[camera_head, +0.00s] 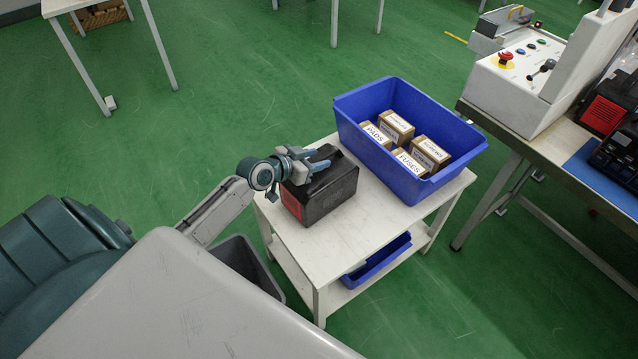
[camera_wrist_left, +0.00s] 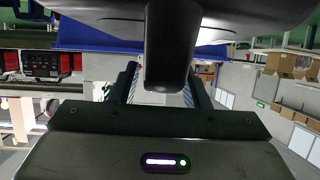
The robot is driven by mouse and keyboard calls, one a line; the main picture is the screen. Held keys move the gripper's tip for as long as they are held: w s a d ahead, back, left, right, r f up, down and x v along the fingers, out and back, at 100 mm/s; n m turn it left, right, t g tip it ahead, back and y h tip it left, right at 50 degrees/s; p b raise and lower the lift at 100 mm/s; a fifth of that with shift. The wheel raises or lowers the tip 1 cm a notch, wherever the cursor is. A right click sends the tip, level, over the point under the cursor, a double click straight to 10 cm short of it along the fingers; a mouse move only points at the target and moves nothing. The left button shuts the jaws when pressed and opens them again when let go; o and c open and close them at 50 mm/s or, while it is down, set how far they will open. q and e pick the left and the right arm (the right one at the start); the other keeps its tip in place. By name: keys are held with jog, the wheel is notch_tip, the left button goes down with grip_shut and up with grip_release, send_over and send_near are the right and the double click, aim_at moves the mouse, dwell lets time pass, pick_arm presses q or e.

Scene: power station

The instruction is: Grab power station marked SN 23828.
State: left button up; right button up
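A black power station (camera_head: 335,195) with a red end face stands on the white cart (camera_head: 350,243), left of the blue bin. No serial number is readable. My left gripper (camera_head: 312,163) is at its top, by the handle. In the left wrist view, a dark bar (camera_wrist_left: 168,70), apparently the handle, hangs between the two fingers of my left gripper (camera_wrist_left: 160,85). The fingers stand apart, with a gap visible beside the bar, so they look open around it. The bar hides part of the fingers. My right gripper is not in view.
The blue bin (camera_head: 440,172) on the cart holds several labelled boxes. Another blue bin (camera_head: 378,262) is on the lower shelf. A grey bin (camera_head: 243,262) stands left of the cart. The workbench (camera_head: 545,150) at right carries a control box (camera_head: 515,88) and black-red units (camera_head: 603,114).

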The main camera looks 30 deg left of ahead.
pick_arm(q)
grip_shut()
dwell(1.1)
jog(key=shift+w+r, duration=0.15)
jog(key=shift+r, duration=0.05)
